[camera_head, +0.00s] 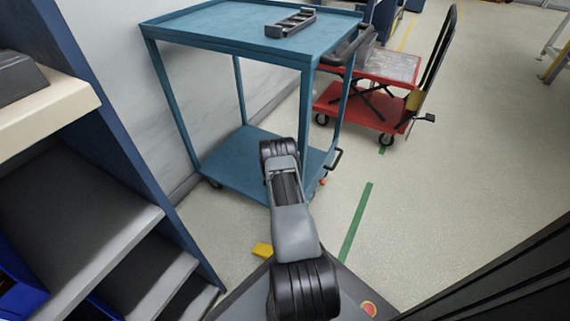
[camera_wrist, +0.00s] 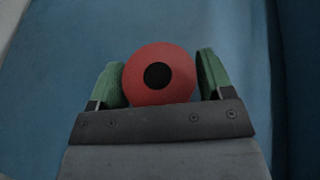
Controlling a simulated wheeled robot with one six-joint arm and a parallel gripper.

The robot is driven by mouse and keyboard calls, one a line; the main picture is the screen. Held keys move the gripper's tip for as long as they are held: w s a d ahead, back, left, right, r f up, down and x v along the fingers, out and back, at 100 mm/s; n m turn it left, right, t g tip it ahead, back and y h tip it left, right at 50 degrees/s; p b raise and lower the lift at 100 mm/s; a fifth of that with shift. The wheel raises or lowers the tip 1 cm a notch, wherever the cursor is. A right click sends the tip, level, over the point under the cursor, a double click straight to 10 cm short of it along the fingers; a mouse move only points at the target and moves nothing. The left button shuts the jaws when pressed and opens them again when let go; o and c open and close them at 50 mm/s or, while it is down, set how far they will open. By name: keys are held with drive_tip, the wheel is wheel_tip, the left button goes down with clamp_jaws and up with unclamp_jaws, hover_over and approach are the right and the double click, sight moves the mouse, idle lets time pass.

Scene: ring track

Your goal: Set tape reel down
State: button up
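The tape reel (camera_wrist: 143,62) is a red disc with a black centre, seen in the wrist view. In the head view my arm reaches towards the cart's lower shelf (camera_head: 240,165). My gripper and the reel are hidden there behind the arm. I cannot tell whether the reel touches the blue surface.
A dark tray-like object (camera_head: 290,22) lies on the cart's top shelf. A red lift trolley (camera_head: 360,104) stands behind the cart to the right. Grey-stepped shelving (camera_head: 95,240) is close on the left. Open floor (camera_head: 460,170) lies to the right.

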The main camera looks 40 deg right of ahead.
drive_tip(key=o, duration=0.3)
drive_tip(key=shift+r, duration=0.1)
